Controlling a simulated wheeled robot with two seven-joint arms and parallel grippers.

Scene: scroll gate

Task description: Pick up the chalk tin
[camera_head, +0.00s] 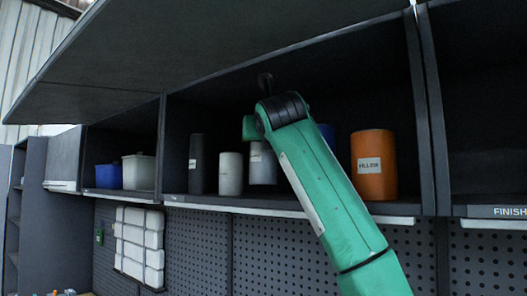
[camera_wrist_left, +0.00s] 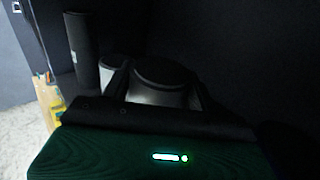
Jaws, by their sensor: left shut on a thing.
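A pale grey tin (camera_head: 262,165) is in the middle shelf bay, partly covered by my green left arm; its label is too small to read, so I cannot tell for certain that it is the chalk tin. In the left wrist view a tin with a dark round lid (camera_wrist_left: 160,72) sits between the fingers of my left gripper (camera_wrist_left: 160,88). The gripper is shut on it. In the head view the fingers are hidden behind the arm. My right gripper is not in view.
A dark cylinder (camera_head: 196,163) and a white cylinder (camera_head: 231,174) stand close left of the tin. A blue container (camera_head: 327,134) is partly behind my arm, and an orange FILLER tin (camera_head: 374,165) stands right of it. A raised flap (camera_head: 220,45) hangs overhead.

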